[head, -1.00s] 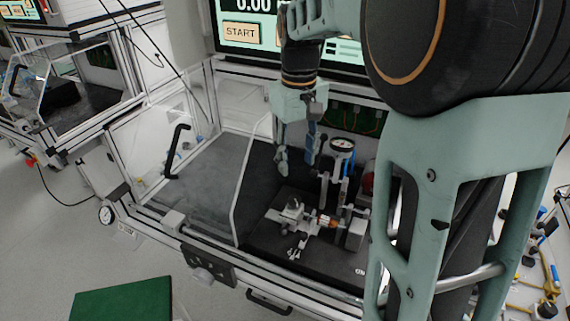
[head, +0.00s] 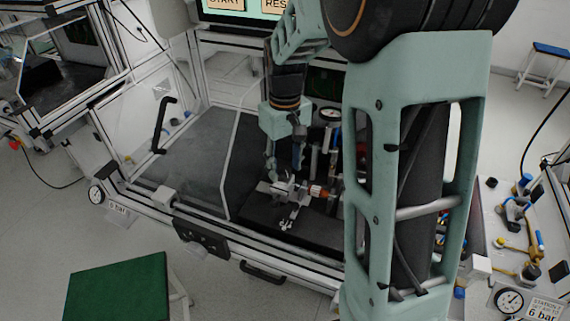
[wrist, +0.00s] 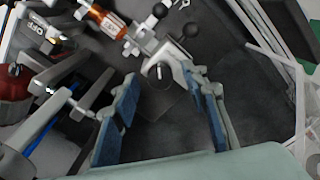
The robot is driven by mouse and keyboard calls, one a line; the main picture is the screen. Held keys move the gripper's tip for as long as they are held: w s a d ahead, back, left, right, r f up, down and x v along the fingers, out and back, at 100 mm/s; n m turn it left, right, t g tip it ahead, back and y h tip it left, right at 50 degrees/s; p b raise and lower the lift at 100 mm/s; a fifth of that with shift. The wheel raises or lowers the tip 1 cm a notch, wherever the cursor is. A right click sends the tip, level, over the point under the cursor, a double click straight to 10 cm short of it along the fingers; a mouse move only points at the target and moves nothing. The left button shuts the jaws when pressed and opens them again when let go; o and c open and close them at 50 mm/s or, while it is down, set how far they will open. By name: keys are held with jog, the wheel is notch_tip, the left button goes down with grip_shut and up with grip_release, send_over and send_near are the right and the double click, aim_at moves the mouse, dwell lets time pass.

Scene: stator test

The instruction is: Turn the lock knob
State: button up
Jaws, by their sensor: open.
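A grey metal fixture (head: 284,187) stands on the dark bench bed, with an orange-and-silver part (head: 318,191) at its right. My gripper (head: 284,162) points down just above and behind the fixture, jaws apart. In the wrist view, its blue-padded fingers (wrist: 162,88) are spread with nothing held. A round dark knob with a pale line (wrist: 160,74) shows between and beyond the fingertips, on the fixture; it looks like the lock knob. I cannot tell how far below the fingertips it sits.
A red part (wrist: 14,82) and rods are at the wrist view's left. The dark bed left of the panel is clear.

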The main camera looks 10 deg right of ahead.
jog(key=shift+c, duration=0.3)
grip_shut()
jog(key=shift+m, duration=0.4)
jog(key=m, duration=0.3)
jog(key=shift+r+m+p, duration=0.1)
jog(key=shift+m+p, duration=0.2)
jog(key=shift+m, duration=0.1)
jog(key=m, duration=0.4)
jog(key=shift+m+p, duration=0.3)
jog(key=shift+p, duration=0.05)
jog(key=m+p, duration=0.1)
jog(key=m, duration=0.3)
jog(key=shift+w+m+p, duration=0.1)
jog(key=shift+m+p, duration=0.35)
jog(key=shift+m, duration=1.55)
